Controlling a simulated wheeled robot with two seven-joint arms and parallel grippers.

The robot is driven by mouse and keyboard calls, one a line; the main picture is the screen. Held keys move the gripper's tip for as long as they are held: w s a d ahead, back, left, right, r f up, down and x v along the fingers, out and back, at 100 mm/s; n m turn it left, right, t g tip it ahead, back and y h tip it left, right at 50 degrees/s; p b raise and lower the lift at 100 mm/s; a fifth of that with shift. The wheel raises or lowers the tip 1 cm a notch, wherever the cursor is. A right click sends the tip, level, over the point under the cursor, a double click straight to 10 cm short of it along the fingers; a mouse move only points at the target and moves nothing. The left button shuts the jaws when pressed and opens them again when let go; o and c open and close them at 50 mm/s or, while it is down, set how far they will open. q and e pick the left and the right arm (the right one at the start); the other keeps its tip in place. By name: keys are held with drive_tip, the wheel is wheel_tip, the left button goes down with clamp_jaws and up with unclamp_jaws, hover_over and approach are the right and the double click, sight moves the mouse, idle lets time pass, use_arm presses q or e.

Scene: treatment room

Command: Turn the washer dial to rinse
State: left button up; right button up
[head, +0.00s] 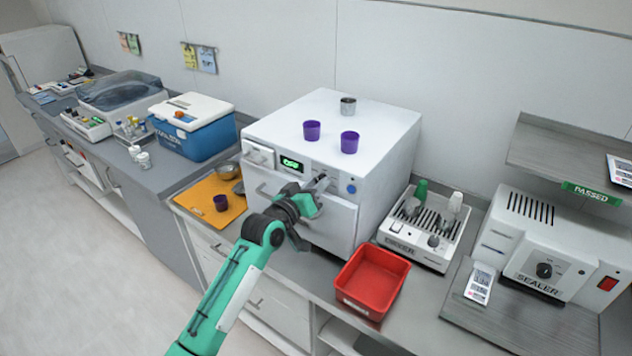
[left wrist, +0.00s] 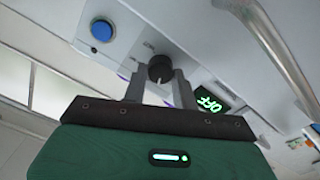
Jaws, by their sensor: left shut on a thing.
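The washer (head: 345,210) is a white box on the counter with a front door, a handle, a blue button (head: 351,188) and a green-lit display (head: 291,163) that appears to read OFF. In the left wrist view the dial (left wrist: 160,68) is a dark round knob between the blue button (left wrist: 101,30) and the display (left wrist: 212,103). My left gripper (head: 322,184) is at the washer's front panel, shut on the dial, with one finger on each side of it. In the head view the gripper mostly hides the dial. My right gripper is not in view.
Two purple cups (head: 349,142) and a metal cup (head: 348,106) stand on the washer. A red bin (head: 372,282) and a drier rack (head: 424,228) are to its right. An orange mat (head: 212,198) with a purple cup and a bowl lies to its left.

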use_arm(q)
drive_tip(key=n+p, duration=0.1)
drive_tip(key=n, duration=0.3)
drive_tip(key=shift+f+n+p, duration=0.1)
drive_tip(key=shift+n+p, duration=0.5)
drive_tip(key=shift+n, duration=0.6)
drive_tip(key=o, duration=1)
drive_tip(key=shift+c, duration=0.2)
drive_tip(key=shift+a, duration=0.1)
drive_tip(key=b+v, duration=0.4)
drive_tip(key=v, duration=0.9)
drive_tip(key=shift+s+a, duration=0.15)
drive_tip(key=shift+s, duration=0.2)
